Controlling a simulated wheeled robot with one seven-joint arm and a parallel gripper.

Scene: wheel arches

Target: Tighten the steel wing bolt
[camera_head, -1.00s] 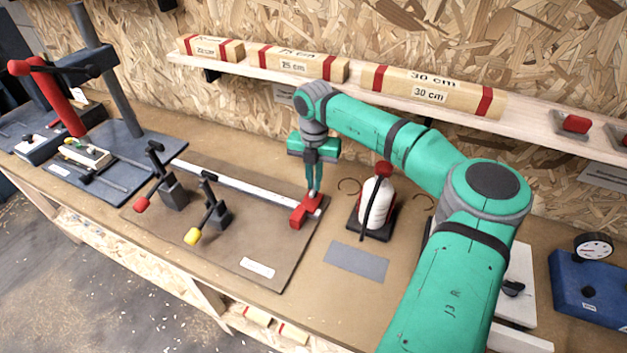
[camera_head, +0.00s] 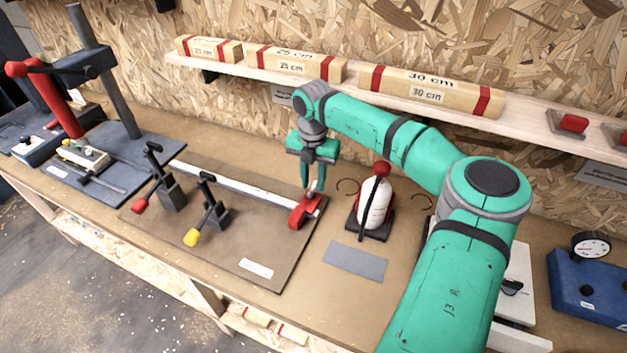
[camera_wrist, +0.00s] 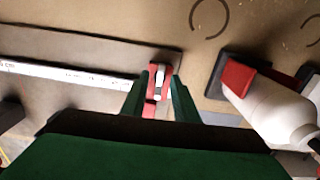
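The red stop block (camera_head: 297,217) sits at the right end of the white ruled rail (camera_head: 245,188) on the brown board. In the wrist view the red block (camera_wrist: 150,110) shows between my fingers, with a small pale steel piece on it that looks like the wing bolt (camera_wrist: 159,76). My gripper (camera_head: 313,188) points down over the block. Its two green fingers are spread (camera_wrist: 159,90), one on each side of the bolt, with a gap visible on both sides. Whether the bolt is tight cannot be seen.
Two lever clamps (camera_head: 172,190) (camera_head: 215,212) stand on the board to the left. A shelf with wooden length blocks (camera_head: 430,92) runs behind. A grey plate (camera_head: 355,261) lies in front.

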